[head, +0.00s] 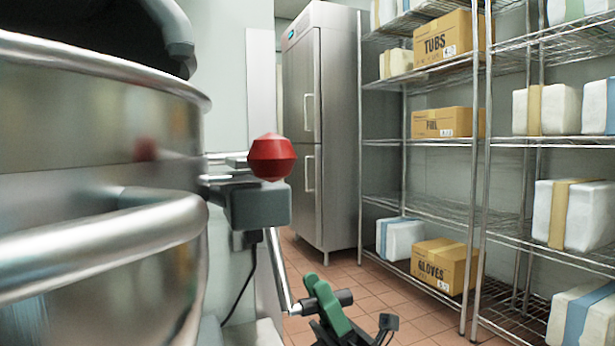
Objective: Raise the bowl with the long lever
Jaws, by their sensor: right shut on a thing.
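The large shiny steel bowl (95,140) fills the left side of the head view, with its rim near the top and a thick steel bar across its front. A grey box (258,205) sits at its right side, below a red faceted knob (271,157). The long lever (279,268) slants down and right from beside this box to a dark cylindrical handle (344,297). My right gripper (325,302), with green finger pads, is shut on this handle at the bottom of the view. The bowl's inside is hidden. My left gripper is not in view.
A tall steel fridge (318,130) stands behind. Wire shelving (483,200) on the right holds cartons, including a GLOVES carton (444,265), and white packs. A black cable (240,290) hangs beside the lever. Tiled floor (375,285) lies open between the lever and the shelving.

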